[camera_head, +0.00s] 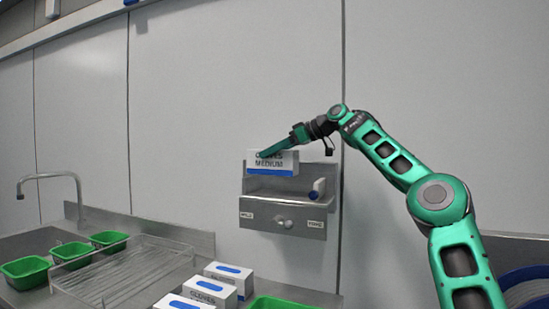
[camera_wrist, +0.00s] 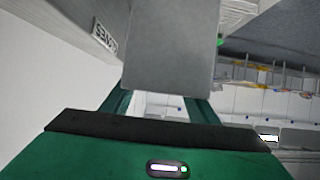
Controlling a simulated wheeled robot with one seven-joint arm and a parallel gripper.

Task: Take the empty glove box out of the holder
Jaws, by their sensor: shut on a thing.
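The glove box (camera_head: 286,163), white with a blue band and the word MEDIUM, shows in the head view at the top of the metal holder (camera_head: 262,208). Its lower edge appears above the holder's front wall, with the back plate behind it. My gripper (camera_head: 268,153) is shut on the box from its upper side. In the wrist view a plain grey face (camera_wrist: 170,50), probably the box in shade, fills the space between my fingers (camera_wrist: 162,103). I cannot see inside the box, nor whether it still touches the holder.
A small white and blue item (camera_head: 317,189) sits at the holder's right end. Below are white boxes with blue marks (camera_head: 228,275), a wire rack (camera_head: 125,268) and green trays (camera_head: 25,272) by a sink tap (camera_head: 50,177). The wall above the holder is clear.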

